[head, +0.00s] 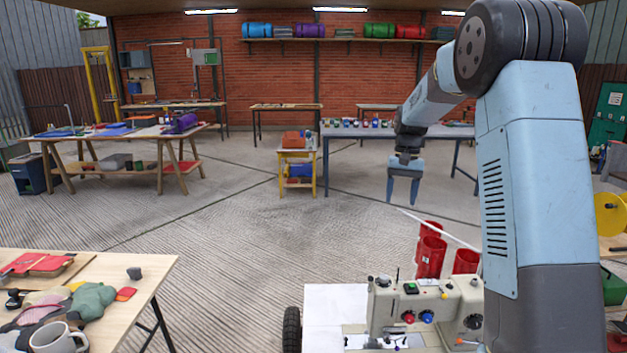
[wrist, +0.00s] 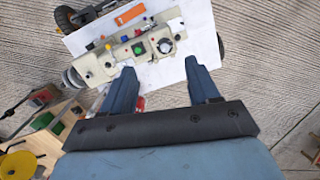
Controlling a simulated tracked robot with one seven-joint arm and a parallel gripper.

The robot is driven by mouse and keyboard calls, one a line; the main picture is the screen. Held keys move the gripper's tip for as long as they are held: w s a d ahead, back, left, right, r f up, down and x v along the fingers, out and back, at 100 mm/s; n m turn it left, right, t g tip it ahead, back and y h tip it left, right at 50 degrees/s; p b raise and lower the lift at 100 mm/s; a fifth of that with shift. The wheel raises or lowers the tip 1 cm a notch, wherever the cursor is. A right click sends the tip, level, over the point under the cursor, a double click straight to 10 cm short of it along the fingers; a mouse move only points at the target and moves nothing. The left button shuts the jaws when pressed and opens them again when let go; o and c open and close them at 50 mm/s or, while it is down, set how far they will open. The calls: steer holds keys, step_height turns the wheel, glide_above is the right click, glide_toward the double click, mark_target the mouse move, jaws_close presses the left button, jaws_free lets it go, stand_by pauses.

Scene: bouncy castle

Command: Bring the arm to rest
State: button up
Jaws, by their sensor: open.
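My arm reaches up from the right of the head view and bends forward, with its end hanging down over open floor. My gripper (head: 403,190) points downward, its two blue fingers apart with nothing between them. In the wrist view my gripper (wrist: 165,82) also shows both fingers spread and empty. Beyond the fingertips lies a beige machine with knobs and buttons (wrist: 125,55) on a white board (wrist: 200,40). The machine also shows at the bottom of the head view (head: 410,300), below my gripper and apart from it.
Red cylinders (head: 431,257) stand behind the machine. A wooden table (head: 140,277) with a mug (head: 58,340) and cloth is at near left. A yellow trolley (head: 297,172) and a long table (head: 335,133) stand farther back. A yellow reel (head: 610,214) is at right. The middle floor is clear.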

steer(key=s+r+t, duration=0.2)
steer(key=s+r, duration=0.6)
steer(key=s, duration=0.2)
steer(key=s+a+r+n+t, duration=0.1)
steer(key=s+t, duration=0.4)
steer(key=s, duration=2.4)
steer(key=shift+a+n+h, duration=0.35)
steer(key=shift+n+h, duration=0.05)
steer(key=shift+n, duration=0.2)
